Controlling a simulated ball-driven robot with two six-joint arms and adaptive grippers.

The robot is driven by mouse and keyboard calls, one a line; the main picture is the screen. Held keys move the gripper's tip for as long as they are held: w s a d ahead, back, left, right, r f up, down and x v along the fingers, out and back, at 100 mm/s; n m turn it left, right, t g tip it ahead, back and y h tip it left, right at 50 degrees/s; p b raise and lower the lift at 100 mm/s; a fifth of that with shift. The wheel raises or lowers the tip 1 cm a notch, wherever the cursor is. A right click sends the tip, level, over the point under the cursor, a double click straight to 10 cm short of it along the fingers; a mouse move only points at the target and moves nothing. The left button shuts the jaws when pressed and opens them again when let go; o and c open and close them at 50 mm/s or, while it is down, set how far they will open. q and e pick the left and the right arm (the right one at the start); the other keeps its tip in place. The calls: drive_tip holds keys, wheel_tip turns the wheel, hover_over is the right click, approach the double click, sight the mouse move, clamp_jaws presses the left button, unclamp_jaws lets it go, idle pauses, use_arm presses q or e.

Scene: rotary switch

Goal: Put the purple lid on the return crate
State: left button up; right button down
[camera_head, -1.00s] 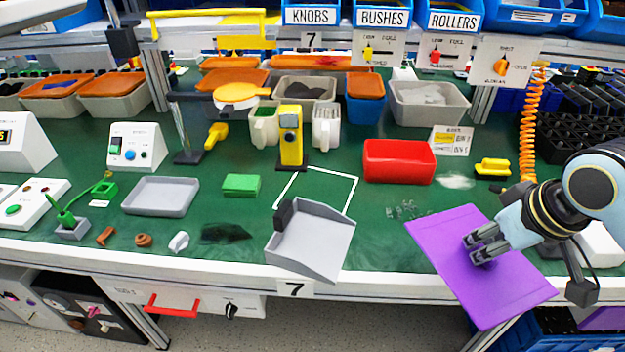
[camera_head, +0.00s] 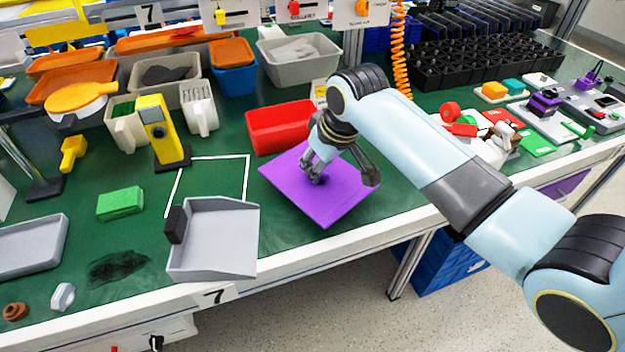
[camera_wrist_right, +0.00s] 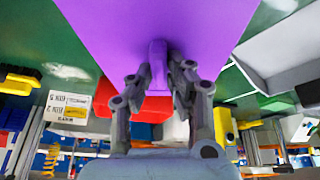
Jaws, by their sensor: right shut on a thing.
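The purple lid (camera_head: 342,205) is a flat sheet held above the front part of the green bench, just in front of the red bin (camera_head: 278,126) and partly overlapping it in the head view. My right gripper (camera_head: 316,178) is shut on a small raised grip of the lid. In the right wrist view, the lid (camera_wrist_right: 110,25) fills the top and the gripper (camera_wrist_right: 158,60) clasps its purple grip. No marking shows which container is the return crate. A purple thing (camera_head: 567,186) shows under the bench edge at the right. My left gripper is out of view.
A grey scoop tray (camera_head: 222,240) lies left of the lid, beside a white outline. A yellow device (camera_head: 158,130) stands behind it. Blue crates (camera_head: 445,265) sit under the bench. An orange coiled hose (camera_head: 398,50) hangs behind my arm.

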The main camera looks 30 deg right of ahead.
drive_tip(key=shift+w+a+f, duration=0.15)
drive_tip(key=shift+w+f, duration=0.35)
drive_tip(key=shift+f, duration=1.8)
drive_tip(key=c, duration=1.3)
unclamp_jaws()
drive_tip(key=shift+f, duration=0.1)
drive_tip(key=shift+o, duration=0.2)
